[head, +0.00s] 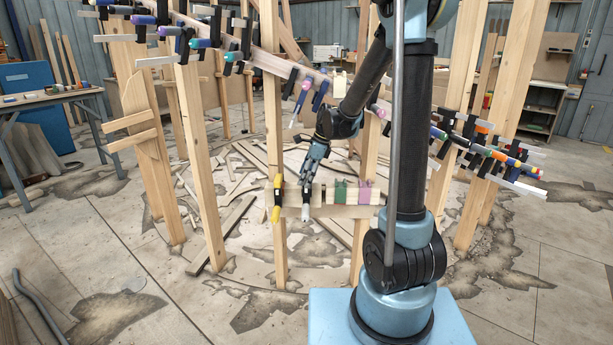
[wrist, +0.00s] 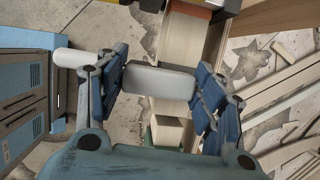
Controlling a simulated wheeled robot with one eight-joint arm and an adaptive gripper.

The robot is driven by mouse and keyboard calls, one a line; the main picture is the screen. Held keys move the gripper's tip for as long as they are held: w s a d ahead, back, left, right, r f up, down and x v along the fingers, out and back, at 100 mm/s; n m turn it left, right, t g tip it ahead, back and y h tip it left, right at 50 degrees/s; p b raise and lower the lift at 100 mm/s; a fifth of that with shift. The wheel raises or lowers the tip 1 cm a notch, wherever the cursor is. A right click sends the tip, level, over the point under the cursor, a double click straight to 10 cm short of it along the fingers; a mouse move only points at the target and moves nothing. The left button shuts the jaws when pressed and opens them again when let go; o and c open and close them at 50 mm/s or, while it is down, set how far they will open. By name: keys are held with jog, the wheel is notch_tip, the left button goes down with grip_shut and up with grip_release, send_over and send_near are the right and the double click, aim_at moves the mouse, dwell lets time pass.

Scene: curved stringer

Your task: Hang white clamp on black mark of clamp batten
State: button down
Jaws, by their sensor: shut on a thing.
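The clamp batten (head: 330,211) is a pale wooden bar across two posts, with coloured marks including green and purple. The white clamp (head: 306,213) has a dark jaw and a white handle that hangs down in front of the batten, left of its middle. My gripper (head: 310,175) is above it and shut on its upper part. In the wrist view, my blue fingers (wrist: 160,95) close on the clamp's pale grey part, and its white handle (wrist: 76,58) points left. I cannot make out the black mark, nor whether the clamp touches the batten.
A yellow clamp (head: 277,200) hangs at the batten's left end. Wooden posts (head: 196,150) stand around. The curved stringer carries several clamps at upper left and right (head: 490,155). Loose planks (head: 237,232) lie on the floor. A workbench (head: 50,98) stands at left.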

jog(key=shift+f, duration=0.55)
dwell(0.4)
jog(key=shift+c, duration=1.8)
grip_release()
jog(key=v, duration=1.2)
